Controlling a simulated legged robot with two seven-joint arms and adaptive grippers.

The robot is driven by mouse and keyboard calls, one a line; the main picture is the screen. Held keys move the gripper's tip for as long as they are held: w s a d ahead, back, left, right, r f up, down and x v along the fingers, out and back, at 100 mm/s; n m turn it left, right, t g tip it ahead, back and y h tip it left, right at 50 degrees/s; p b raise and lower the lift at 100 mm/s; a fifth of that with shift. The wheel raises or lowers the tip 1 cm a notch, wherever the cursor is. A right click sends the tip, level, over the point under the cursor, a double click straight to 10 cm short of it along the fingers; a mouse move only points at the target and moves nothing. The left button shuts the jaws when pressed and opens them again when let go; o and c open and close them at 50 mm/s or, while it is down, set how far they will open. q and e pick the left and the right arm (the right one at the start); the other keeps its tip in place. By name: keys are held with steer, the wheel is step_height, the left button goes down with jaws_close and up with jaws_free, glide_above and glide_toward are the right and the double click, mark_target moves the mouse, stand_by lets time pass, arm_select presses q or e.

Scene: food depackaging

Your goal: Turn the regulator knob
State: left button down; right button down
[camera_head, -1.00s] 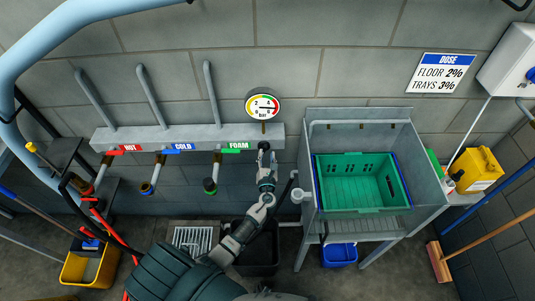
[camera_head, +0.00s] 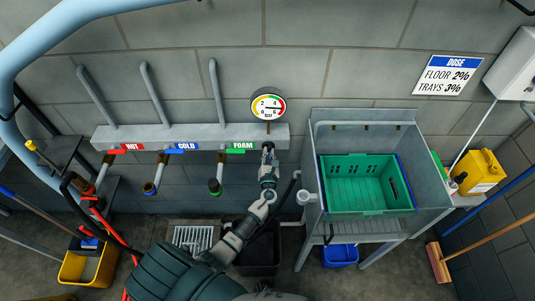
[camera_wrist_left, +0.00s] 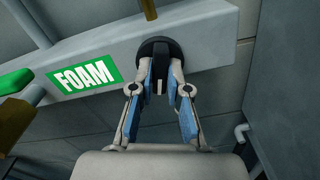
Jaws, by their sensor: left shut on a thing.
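The regulator knob (camera_wrist_left: 157,48) is a round black knob on the front of the grey manifold bar, right of the green FOAM label (camera_wrist_left: 86,77) in the left wrist view. My left gripper (camera_wrist_left: 160,75) is shut on the knob, with its two fingertips against it from below. In the head view my left gripper (camera_head: 268,153) reaches up to the bar (camera_head: 262,141) below the round gauge (camera_head: 268,107) and hides the knob. The gauge has a coloured scale and a dark needle. My right gripper is not in view.
HOT, COLD and FOAM valves with red, blue (camera_head: 182,158) and green handles hang left of my gripper. A grey sink (camera_head: 432,175) holding a green crate (camera_head: 372,160) stands close on the right. A dark bin (camera_head: 258,258) and floor grate (camera_head: 192,236) are below.

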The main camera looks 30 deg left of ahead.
arm_select(q)
steer(key=shift+f+n+b, duration=0.1)
steer(key=shift+n+b, duration=0.25)
steer(key=shift+n, duration=0.35)
steer(key=n+b, duration=0.1)
steer(key=n, duration=0.1)
steer(key=shift+d+n, duration=0.1)
steer(key=shift+n, duration=0.2)
steer(key=n+b, duration=0.2)
steer(key=n, duration=0.1)
steer(key=shift+n, duration=0.3)
steer(key=n+b, duration=0.2)
steer(key=n, duration=0.1)
steer(key=shift+n, duration=0.3)
steer(key=shift+n+b, duration=0.85)
steer(key=shift+n, duration=0.95)
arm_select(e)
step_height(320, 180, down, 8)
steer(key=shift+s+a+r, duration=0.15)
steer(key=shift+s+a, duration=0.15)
arm_select(q)
steer(key=c, duration=1.1)
jaws_free()
steer(key=shift+c, duration=0.2)
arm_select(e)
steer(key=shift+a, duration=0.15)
